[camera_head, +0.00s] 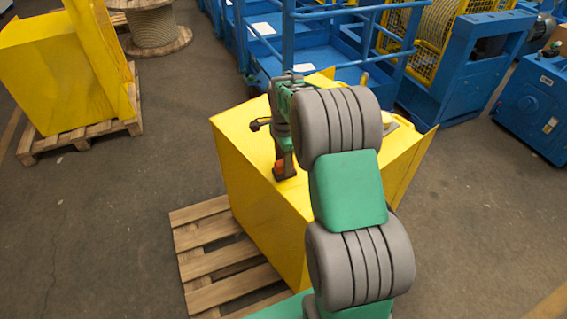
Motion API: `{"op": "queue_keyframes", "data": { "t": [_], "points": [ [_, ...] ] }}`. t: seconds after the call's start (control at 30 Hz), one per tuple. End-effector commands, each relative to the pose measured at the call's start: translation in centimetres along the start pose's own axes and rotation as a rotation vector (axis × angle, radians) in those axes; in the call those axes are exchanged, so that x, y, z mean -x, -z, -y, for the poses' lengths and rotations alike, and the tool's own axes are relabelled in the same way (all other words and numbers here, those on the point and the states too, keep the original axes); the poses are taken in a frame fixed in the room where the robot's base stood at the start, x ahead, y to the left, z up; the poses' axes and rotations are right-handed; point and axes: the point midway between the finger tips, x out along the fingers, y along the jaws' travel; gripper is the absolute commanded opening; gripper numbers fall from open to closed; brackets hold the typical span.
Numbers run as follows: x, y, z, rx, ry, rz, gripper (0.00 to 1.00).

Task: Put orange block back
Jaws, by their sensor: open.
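A small orange block (279,166) shows on top of the yellow box (252,215), towards its left side. It is mostly hidden by my gripper (285,173), which points down right at it. My gripper is open, with its fingers low, close to the box top. I cannot tell whether the fingers touch the block or stand around it.
The yellow box stands on a wooden pallet (205,237). A small yellow thing (392,121) lies at the box's right side, partly behind my arm. Blue railed machinery (335,50) stands close behind. Another yellow box (58,73) is at left. Floor at lower right is clear.

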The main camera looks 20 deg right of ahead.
Motion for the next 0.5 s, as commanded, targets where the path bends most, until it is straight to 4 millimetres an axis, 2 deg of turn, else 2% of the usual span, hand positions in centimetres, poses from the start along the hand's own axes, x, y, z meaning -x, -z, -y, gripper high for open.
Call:
{"op": "queue_keyframes", "data": {
  "t": [0.3,0.4,0.5],
  "points": [
    [7.7,0.0,0.1,0.0,0.005,-0.001,0.51],
    [9.7,0.0,0.1,0.0,0.004,-0.001,0.51],
    [10.8,0.0,0.0,0.001,0.002,0.0,0.51]
  ]
}}
